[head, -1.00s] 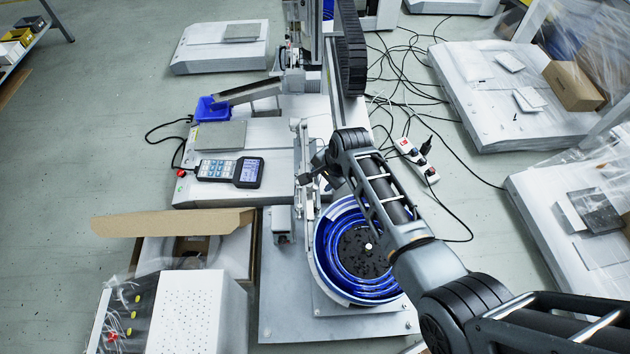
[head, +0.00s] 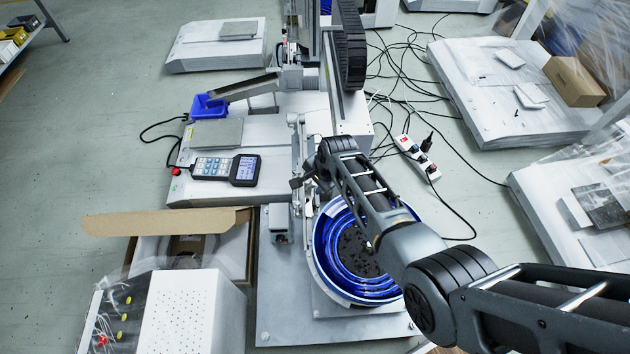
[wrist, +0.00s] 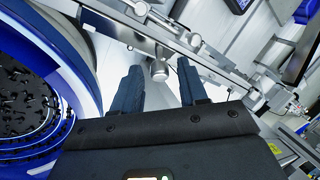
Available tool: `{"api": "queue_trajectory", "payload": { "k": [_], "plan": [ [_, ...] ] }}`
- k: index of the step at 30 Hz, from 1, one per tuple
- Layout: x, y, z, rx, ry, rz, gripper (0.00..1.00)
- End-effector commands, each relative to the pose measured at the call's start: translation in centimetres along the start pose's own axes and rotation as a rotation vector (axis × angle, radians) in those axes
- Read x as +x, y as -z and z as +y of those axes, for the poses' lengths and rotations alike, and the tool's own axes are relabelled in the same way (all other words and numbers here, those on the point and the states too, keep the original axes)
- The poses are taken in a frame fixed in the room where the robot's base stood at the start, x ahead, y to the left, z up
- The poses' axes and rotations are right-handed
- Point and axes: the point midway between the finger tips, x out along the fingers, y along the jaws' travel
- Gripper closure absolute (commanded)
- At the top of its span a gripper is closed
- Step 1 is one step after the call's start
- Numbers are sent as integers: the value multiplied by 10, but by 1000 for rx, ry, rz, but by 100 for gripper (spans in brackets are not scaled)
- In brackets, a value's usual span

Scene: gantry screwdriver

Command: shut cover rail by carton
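The metal rail assembly (head: 297,150) stands upright in the picture between the blue-ringed feeder bowl (head: 322,262) and the open brown carton (head: 235,245). In the wrist view the rail (wrist: 215,68) runs diagonally beyond my fingers, with a round metal knob (wrist: 158,68) on its near side. My gripper (wrist: 158,85) is open, its two dark fingers pointing at the rail with the knob's area between their tips. I cannot tell whether a finger touches it. In the head view my gripper (head: 297,183) is small and dark at the rail, and my arm covers part of the bowl. Which rail part is the cover is unclear.
A handheld pendant (head: 226,167) lies on the white machine base, with a blue bin (head: 207,106) behind it. A white perforated box (head: 190,310) stands at the lower left. A power strip (head: 417,157) and loose cables lie on the floor to the right.

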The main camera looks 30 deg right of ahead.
Motion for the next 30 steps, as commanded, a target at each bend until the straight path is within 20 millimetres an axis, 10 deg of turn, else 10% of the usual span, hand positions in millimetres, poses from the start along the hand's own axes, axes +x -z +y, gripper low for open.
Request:
{"api": "queue_trajectory", "payload": {
  "k": [13,30],
  "plan": [
    [0,0,0,0,0,0,100],
    [1,-8,-7,-43,-104,109,100]
  ]
}}
